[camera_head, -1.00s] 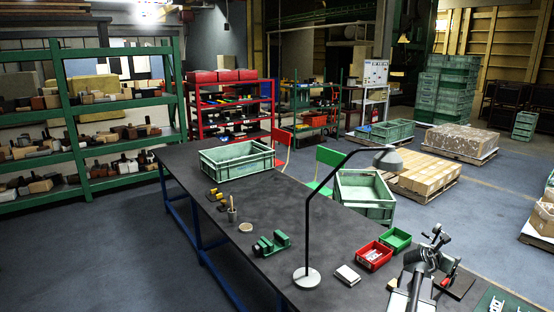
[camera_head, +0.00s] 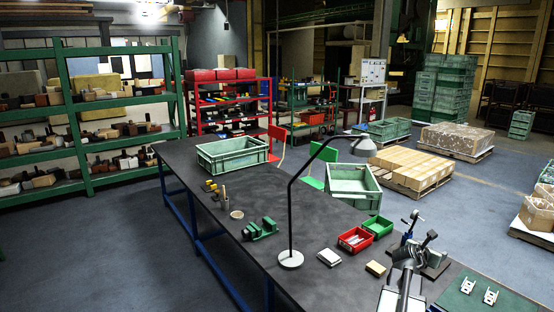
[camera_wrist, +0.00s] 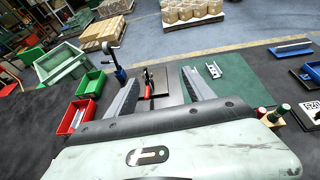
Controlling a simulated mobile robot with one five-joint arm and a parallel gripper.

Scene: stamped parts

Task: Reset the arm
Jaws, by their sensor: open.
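My gripper (camera_wrist: 158,88) is open in the wrist view, its two grey fingers spread apart with nothing held between them. Beyond and between the fingers is a dark clamp-like fixture with a red handle (camera_wrist: 148,90). In the head view my arm (camera_head: 400,290) reaches up from the bottom right, over the bench, and partly covers the fixture; the fingertips are hard to make out there. Two pale stamped parts (camera_head: 468,286) (camera_head: 491,296) lie on the green mat (camera_head: 450,298). One part also shows in the wrist view (camera_wrist: 213,70), right of the right finger.
A red bin (camera_head: 355,239) and a green bin (camera_head: 378,227) stand left of my arm.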

